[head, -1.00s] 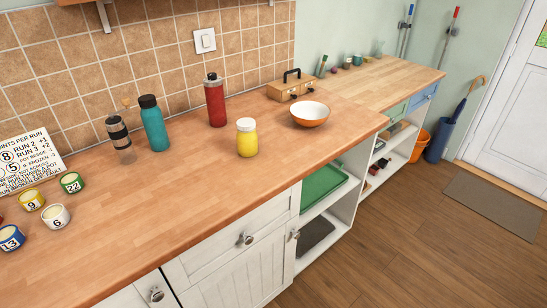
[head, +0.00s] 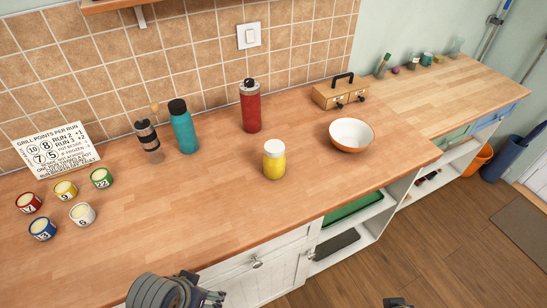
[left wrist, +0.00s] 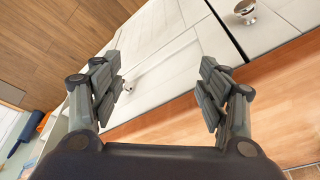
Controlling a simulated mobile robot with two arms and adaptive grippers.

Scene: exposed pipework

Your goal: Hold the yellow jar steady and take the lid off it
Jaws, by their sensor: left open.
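The yellow jar (head: 274,165) stands upright on the wooden counter with its white lid (head: 274,147) on top. My left gripper (left wrist: 162,88) is open and empty in the left wrist view, facing white cabinet fronts and the counter edge. In the head view the left gripper (head: 212,298) is low at the bottom edge, in front of the counter and well apart from the jar. A small dark part, likely my right gripper (head: 397,302), just shows at the bottom edge; its fingers cannot be made out.
A red bottle (head: 251,107) stands behind the jar, and an orange bowl (head: 351,136) is to its right. A teal bottle (head: 183,130) and a clear shaker (head: 149,141) stand left. Several numbered pots (head: 82,214) are farther left. The counter before the jar is clear.

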